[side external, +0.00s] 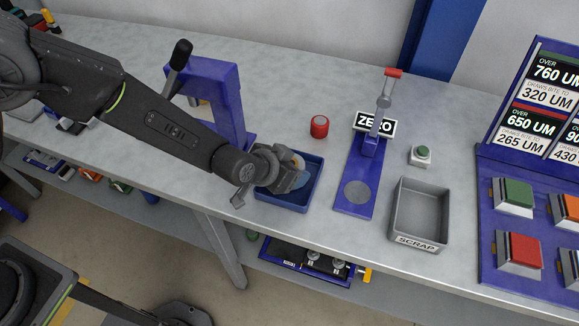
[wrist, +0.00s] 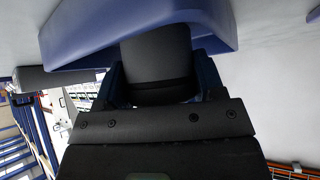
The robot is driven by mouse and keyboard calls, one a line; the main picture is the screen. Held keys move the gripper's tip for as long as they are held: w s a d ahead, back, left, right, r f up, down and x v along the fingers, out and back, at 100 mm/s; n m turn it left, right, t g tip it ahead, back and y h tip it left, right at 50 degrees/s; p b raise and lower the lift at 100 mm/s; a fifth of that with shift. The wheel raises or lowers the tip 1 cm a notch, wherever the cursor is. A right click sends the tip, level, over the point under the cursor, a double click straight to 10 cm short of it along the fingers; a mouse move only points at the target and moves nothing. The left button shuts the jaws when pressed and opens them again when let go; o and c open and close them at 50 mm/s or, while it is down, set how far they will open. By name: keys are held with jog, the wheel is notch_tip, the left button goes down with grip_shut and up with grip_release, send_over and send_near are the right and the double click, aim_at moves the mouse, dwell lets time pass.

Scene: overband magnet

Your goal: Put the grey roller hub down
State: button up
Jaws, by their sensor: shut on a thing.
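My gripper (side external: 290,168) is low over the blue tray (side external: 284,203), at its back left part in the side view. In the wrist view a dark grey rounded piece (wrist: 156,55), which looks like the grey roller hub, sits between the blue fingers of my gripper (wrist: 160,80). My gripper is shut on it. In the side view the hub is mostly hidden by my gripper. A blue shape fills the top of the wrist view close to the hub. I cannot tell whether the hub touches the tray.
A purple-blue press (side external: 222,95) with a black handle stands behind my arm. A red cylinder (side external: 319,126) stands behind the tray. To the right are a blue stand with a ZERO sign (side external: 375,123), a grey SCRAP bin (side external: 420,212) and a panel of coloured buttons (side external: 514,195).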

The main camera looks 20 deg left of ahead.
jog(key=shift+r, duration=0.1)
jog(key=o, duration=1.3)
jog(key=shift+f, duration=0.2)
jog(key=shift+r, duration=0.3)
jog(key=v, duration=1.1)
jog(key=shift+s+a+r, duration=0.2)
jog(key=shift+s, duration=0.15)
